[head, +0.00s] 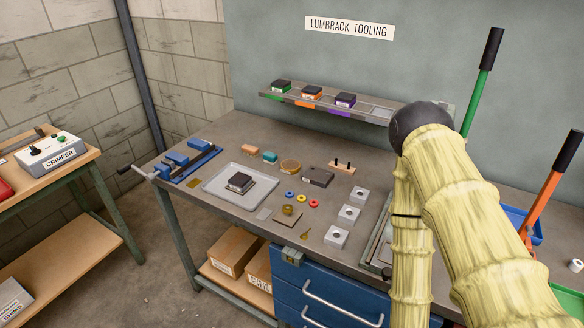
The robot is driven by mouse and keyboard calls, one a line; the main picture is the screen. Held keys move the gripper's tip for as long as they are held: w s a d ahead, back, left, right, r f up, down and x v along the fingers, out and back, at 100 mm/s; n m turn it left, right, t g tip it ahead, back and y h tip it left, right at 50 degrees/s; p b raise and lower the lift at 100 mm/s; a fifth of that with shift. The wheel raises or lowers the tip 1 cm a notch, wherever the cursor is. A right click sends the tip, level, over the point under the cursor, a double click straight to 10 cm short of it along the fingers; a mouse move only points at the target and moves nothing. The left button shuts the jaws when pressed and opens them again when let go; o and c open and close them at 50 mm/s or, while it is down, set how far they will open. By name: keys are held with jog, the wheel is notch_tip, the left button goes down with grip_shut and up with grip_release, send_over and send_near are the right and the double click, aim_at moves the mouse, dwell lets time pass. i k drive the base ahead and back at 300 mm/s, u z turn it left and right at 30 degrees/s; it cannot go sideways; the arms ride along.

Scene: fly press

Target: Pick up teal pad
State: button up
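The teal pad (270,157) is a small block on the grey workbench, toward its back. It stands just right of a similar orange-pink block (249,149) and left of a round brass-coloured piece (290,166). Nothing covers it. My yellow arm fills the right side of the head view, well away from the pad. My gripper is not in view.
A tray (215,187) with a dark block lies in front of the pad. A blue vise (187,160) is at the left, and a dark metal block (318,176) at the right. Coloured rings and grey square blocks lie nearer. A shelf (300,103) hangs behind. Green and orange levers rise at right.

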aim_at(269, 158)
jog(key=u, duration=2.45)
jog(key=i, duration=1.75)
jog(key=z, duration=2.9)
